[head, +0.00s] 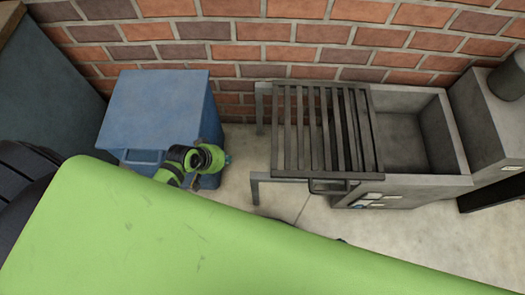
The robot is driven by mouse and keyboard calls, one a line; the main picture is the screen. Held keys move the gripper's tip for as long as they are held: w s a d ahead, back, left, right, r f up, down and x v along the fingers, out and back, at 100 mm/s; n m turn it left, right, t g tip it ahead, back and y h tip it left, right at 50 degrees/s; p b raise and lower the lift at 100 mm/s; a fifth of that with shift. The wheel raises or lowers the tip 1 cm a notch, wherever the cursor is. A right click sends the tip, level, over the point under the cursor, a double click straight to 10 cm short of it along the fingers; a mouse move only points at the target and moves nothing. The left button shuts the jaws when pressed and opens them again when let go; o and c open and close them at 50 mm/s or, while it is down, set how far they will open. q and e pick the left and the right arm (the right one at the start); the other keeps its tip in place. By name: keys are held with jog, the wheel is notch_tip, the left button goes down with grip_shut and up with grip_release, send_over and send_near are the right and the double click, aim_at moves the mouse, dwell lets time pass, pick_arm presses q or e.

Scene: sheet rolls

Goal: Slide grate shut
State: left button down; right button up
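The grate (326,126) is a dark grey frame of parallel bars with a small handle (330,187) on its front edge. It lies partly over the left part of a grey stone-like box (456,128) and partly on the supports sticking out to the left. The right part of the box is uncovered and looks empty. My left gripper (220,173) is in front of the blue bin, left of the grate and apart from it. Its fingers are mostly hidden by my green wrist, so its opening does not show. My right gripper is not in view.
A blue bin (155,100) with a front handle stands left of the grate. A brick wall (300,35) runs behind. A grey block (490,110) with a cylinder stands at the right. Pale floor is clear in front of the box. My green body fills the foreground.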

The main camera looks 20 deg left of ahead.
pick_arm(q)
jog(key=w+d+r+h+b, duration=0.1)
jog(key=w+d+r+b, duration=0.15)
jog(key=r, duration=0.35)
jog(key=w+d+f+b, duration=0.2)
jog(key=w+d+f, duration=0.4)
jog(key=d+f, duration=0.1)
jog(key=shift+w+f+t+b, duration=0.2)
jog(key=shift+t+b, duration=0.1)
jog(key=shift+t, duration=0.1)
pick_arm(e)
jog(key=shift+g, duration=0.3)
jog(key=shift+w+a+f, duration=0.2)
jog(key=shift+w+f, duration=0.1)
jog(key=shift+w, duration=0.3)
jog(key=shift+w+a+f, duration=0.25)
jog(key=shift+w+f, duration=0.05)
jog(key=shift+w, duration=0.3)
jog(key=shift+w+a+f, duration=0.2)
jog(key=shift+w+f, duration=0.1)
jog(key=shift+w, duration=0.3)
